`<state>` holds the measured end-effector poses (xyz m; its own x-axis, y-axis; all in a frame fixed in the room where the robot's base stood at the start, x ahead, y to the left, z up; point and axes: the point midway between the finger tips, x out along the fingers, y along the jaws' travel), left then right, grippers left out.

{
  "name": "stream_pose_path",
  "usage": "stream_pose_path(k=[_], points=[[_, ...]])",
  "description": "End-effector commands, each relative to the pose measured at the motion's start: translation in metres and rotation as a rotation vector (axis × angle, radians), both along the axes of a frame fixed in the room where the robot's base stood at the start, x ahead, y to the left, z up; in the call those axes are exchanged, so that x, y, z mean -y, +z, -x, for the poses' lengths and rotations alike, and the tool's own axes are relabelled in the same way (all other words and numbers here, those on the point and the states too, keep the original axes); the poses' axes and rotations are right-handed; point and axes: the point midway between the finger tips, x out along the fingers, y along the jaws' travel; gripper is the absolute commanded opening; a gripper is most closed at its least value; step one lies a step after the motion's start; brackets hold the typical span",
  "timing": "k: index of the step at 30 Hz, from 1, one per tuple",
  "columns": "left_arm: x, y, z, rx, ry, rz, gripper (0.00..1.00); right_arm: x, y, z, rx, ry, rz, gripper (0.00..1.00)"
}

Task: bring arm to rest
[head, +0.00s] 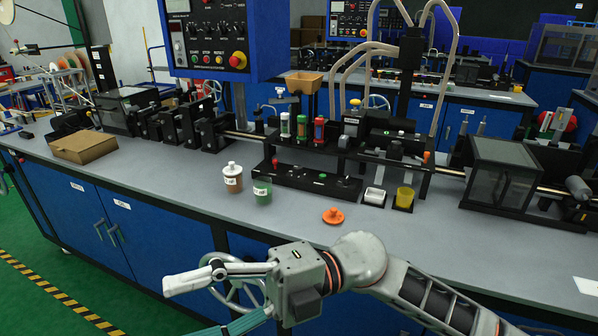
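My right arm comes in from the lower right. My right gripper (180,309) points left in front of the bench's front edge, low in the view. Its pale upper finger and a teal lower finger stand apart, with nothing visible between them. The lower finger is partly cut off by the bottom of the picture. My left arm and gripper are not in view.
A handwheel (218,294) is behind my gripper.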

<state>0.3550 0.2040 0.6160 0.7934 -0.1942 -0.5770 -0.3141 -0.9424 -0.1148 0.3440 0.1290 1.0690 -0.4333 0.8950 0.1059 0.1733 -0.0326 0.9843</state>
Motion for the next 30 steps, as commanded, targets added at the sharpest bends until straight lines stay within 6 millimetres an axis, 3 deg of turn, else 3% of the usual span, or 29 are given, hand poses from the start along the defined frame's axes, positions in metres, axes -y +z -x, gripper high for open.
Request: stream_pose_path(k=[3, 7, 11, 13, 17, 21, 26, 30], points=[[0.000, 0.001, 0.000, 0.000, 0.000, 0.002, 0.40, 0.005, 0.015, -0.027, -0.171, -0.140, -0.158, 0.60], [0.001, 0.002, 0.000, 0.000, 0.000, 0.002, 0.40, 0.023, 0.016, -0.067, -0.355, -0.320, -0.291, 0.60], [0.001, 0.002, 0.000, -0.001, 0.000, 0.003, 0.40, 0.052, -0.006, -0.112, -0.546, -0.523, -0.380, 0.60], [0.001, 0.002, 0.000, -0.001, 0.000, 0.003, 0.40, 0.073, -0.029, -0.134, -0.650, -0.641, -0.411, 0.60], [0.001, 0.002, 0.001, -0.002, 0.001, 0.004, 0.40, 0.117, -0.088, -0.164, -0.847, -0.864, -0.430, 0.60], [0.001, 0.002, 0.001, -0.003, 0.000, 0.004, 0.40, 0.168, -0.169, -0.173, -1.053, -1.098, -0.400, 0.60], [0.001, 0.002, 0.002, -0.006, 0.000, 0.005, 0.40, 0.223, -0.264, -0.153, -1.261, -1.330, -0.316, 0.60], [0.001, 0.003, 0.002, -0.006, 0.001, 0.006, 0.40, 0.266, -0.341, -0.113, -1.426, -1.505, -0.211, 0.60]])
